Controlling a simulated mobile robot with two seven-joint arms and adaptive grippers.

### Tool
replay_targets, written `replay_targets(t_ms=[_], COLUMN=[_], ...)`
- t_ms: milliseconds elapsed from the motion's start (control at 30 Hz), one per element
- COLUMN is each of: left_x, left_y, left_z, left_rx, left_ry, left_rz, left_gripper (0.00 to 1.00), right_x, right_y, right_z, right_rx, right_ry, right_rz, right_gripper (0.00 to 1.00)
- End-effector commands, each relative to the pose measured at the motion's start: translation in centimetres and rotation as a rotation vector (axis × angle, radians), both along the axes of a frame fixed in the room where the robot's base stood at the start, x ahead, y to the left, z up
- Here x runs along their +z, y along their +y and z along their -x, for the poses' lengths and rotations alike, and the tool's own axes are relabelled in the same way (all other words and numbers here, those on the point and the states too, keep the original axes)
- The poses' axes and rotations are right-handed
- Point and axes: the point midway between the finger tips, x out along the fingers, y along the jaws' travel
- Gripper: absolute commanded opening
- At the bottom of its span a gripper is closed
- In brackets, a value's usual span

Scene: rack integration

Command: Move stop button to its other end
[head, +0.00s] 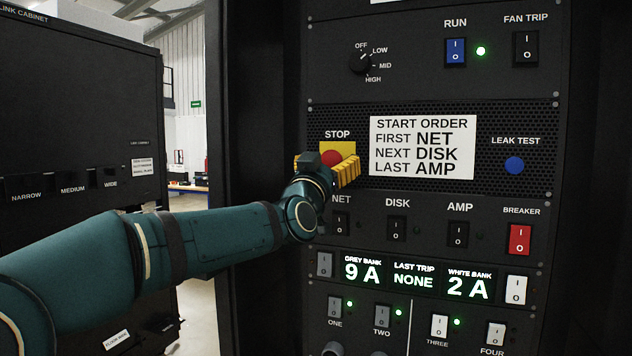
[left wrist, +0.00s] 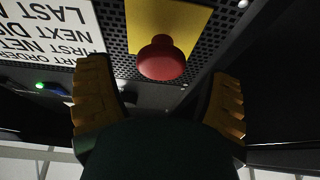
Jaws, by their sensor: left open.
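The red stop button (head: 331,158) sits on a yellow square plate (head: 338,147) under the STOP label on the rack panel. My left gripper (head: 335,168) is in front of it and hides part of the button and plate. In the left wrist view the red button (left wrist: 162,58) stands out from the yellow plate (left wrist: 190,22). It lies between and beyond the two yellow-padded fingers of my left gripper (left wrist: 160,95), which are spread apart. No finger visibly touches the button. My right gripper is not in view.
A white START ORDER sign (head: 422,147) is right of the button. NET (head: 340,223), DISK (head: 396,229) and AMP (head: 457,234) switches lie below, with a red BREAKER switch (head: 520,239) at right. A dark cabinet (head: 75,110) stands at left.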

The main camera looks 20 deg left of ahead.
Motion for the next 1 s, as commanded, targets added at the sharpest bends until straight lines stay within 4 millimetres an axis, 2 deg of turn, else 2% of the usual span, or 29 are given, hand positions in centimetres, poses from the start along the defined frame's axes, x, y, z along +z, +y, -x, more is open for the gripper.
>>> replay_targets(t_ms=[300, 500, 700, 1000], left_x=[-2.1, -3.3, -3.9, -3.9], left_y=[0.2, 0.3, 0.3, 0.3], left_z=[5.5, 8.2, 9.3, 9.4], left_rx=[-0.001, -0.001, 0.000, 0.000], left_ry=[-0.001, -0.001, 0.000, 0.000], left_rz=[0.000, 0.000, 0.000, 0.000], left_gripper=[0.80, 0.80, 0.80, 0.80], right_x=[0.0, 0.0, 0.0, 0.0], right_y=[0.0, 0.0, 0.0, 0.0], right_z=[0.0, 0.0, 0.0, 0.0], right_rx=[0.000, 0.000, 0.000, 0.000], right_ry=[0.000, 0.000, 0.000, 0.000], right_rz=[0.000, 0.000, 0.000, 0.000], right_gripper=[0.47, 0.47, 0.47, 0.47])
